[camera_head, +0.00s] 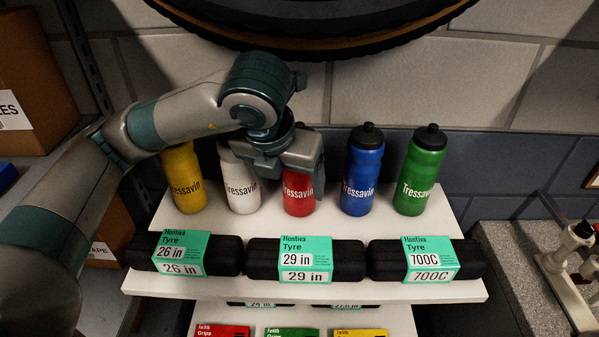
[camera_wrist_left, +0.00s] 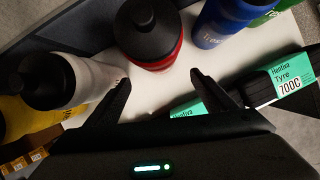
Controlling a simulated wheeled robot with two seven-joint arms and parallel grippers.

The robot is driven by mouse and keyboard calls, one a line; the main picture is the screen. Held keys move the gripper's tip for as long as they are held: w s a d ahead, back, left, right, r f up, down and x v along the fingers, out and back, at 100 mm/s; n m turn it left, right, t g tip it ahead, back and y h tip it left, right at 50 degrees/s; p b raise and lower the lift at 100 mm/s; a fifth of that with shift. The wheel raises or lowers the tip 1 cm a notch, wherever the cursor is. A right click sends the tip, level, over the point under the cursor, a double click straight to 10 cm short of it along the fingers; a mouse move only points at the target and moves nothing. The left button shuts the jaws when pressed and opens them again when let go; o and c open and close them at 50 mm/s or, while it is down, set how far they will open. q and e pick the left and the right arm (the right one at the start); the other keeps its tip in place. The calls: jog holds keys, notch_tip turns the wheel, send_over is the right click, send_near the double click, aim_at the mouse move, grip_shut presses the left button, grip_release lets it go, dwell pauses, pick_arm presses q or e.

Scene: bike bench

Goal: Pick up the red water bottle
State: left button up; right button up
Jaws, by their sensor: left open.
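The red water bottle (camera_head: 298,196) stands upright on the white shelf (camera_head: 455,270), in the middle of a row of bottles. In the head view my left gripper (camera_head: 297,185) is in front of its upper part and hides its cap. In the left wrist view the red bottle (camera_wrist_left: 152,38) shows its black cap and red shoulder beyond the fingertips. My left gripper (camera_wrist_left: 160,80) is open there, with the bottle ahead of the gap between the fingers and nothing held. My right gripper is not in view.
A white bottle (camera_head: 241,185) and a yellow bottle (camera_head: 184,180) stand left of the red one. A blue bottle (camera_head: 361,170) and a green bottle (camera_head: 419,172) stand right. A wheel (camera_head: 320,40) hangs above.

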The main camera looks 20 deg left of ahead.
pick_arm(q)
jog(key=w+p, duration=0.1)
jog(key=w, duration=0.1)
jog(key=w+f+p, duration=0.1)
jog(key=w+p, duration=0.1)
jog(key=w, duration=0.1)
jog(key=shift+w, duration=0.25)
jog(key=shift+f, duration=0.1)
dwell(0.3)
jog(key=c, duration=1.2)
